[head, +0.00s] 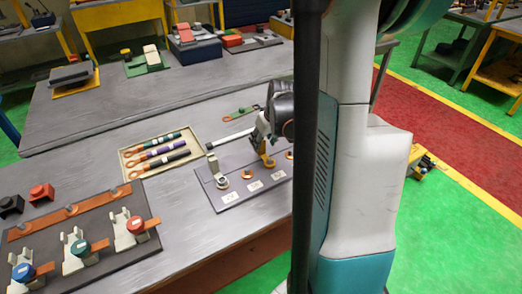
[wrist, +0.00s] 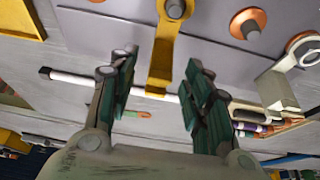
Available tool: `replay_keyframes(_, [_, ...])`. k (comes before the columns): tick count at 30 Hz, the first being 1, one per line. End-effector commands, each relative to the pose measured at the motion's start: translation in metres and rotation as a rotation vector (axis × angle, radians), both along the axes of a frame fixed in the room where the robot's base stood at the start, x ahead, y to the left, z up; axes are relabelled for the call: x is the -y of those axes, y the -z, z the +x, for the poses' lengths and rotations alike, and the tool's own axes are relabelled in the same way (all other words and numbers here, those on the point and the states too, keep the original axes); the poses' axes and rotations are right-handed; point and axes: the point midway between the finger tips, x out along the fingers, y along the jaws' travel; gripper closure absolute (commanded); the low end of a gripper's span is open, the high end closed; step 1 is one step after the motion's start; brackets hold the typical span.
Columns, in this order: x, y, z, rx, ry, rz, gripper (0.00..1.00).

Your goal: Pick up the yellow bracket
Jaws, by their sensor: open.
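The yellow bracket (wrist: 162,66) hangs down from the top of the wrist view, a flat strip with a hooked end and a ring around a grey post. It also shows in the head view (head: 267,160), standing on the grey plate. My gripper (wrist: 160,72) is open, with one dark green finger on each side of the bracket. Both fingers look apart from it. In the head view my gripper (head: 262,130) is above the bracket, partly hidden by my own body. The grey plate (head: 233,197) carries a white bracket (head: 215,172) and orange rings on posts.
A white rod (head: 228,140) with a dark tip lies behind the bracket. A tray (head: 131,164) holds several coloured tools to the left. A board (head: 117,264) with red, green and blue knobs is at the front left. Bare table lies between board and plate.

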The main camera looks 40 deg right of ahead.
Motion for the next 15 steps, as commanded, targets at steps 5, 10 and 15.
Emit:
replay_keyframes(5, [0.002, 0.027, 0.013, 0.000, -0.001, 0.000, 0.55])
replay_keyframes(10, [0.003, 0.032, 0.016, 0.000, 0.000, 0.000, 0.55])
replay_keyframes(15, [0.003, 0.031, 0.016, 0.000, 0.000, 0.000, 0.64])
